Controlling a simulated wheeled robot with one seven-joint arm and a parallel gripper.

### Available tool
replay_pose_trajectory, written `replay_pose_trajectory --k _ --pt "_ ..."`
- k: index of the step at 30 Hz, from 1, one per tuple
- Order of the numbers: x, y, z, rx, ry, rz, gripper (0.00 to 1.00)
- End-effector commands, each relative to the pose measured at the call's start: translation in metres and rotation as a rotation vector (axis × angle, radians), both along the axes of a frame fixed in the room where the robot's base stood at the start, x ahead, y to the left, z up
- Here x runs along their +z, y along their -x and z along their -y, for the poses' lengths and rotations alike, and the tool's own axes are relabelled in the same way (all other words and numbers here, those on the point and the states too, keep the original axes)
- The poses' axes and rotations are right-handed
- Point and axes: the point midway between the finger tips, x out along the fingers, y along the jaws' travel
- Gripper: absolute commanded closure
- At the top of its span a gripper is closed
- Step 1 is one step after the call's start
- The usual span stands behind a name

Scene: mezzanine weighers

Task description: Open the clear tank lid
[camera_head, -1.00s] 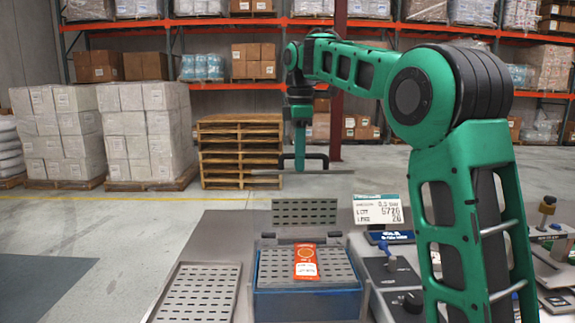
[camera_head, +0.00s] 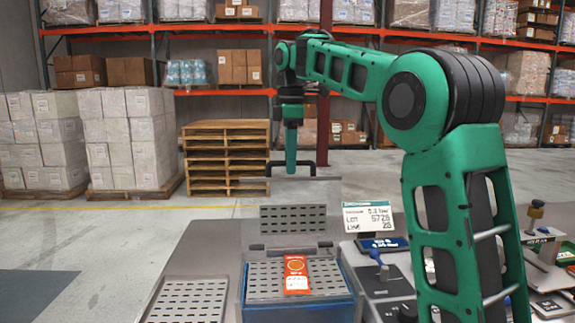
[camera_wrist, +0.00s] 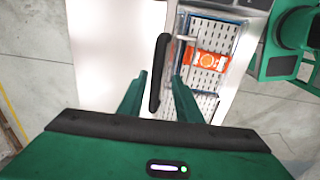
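The tank (camera_head: 298,312) is a blue box at the front centre, with a perforated metal tray inside. Its clear lid (camera_head: 240,188) appears raised, a faint pane above the tank's rear edge with a black handle (camera_head: 319,157) along its top. My gripper (camera_head: 291,170) points down at the handle. In the wrist view my gripper (camera_wrist: 160,78) has its fingers apart, one on each side of the handle (camera_wrist: 159,80), with a gap showing. Contact with the handle is not visible. A slotted pattern (camera_head: 293,218) shows through or on the lid.
An orange packet (camera_head: 297,277) lies on the tank's tray. A slotted metal tray (camera_head: 188,300) lies left of the tank. A label sign (camera_head: 368,218) and small instruments (camera_head: 385,275) stand to the right. Wooden pallets (camera_head: 222,158) are stacked on the floor behind.

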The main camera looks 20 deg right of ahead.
Motion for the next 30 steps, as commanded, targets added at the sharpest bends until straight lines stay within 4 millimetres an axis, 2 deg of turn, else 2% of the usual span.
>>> replay_pose_trajectory --k 9,14,30 --pt "-0.004 -0.001 -0.004 0.008 -0.001 -0.008 0.69" --pt "0.002 -0.001 -0.005 0.008 0.0 -0.008 0.69" --pt "0.083 0.003 -0.006 0.007 0.0 -0.007 0.69"
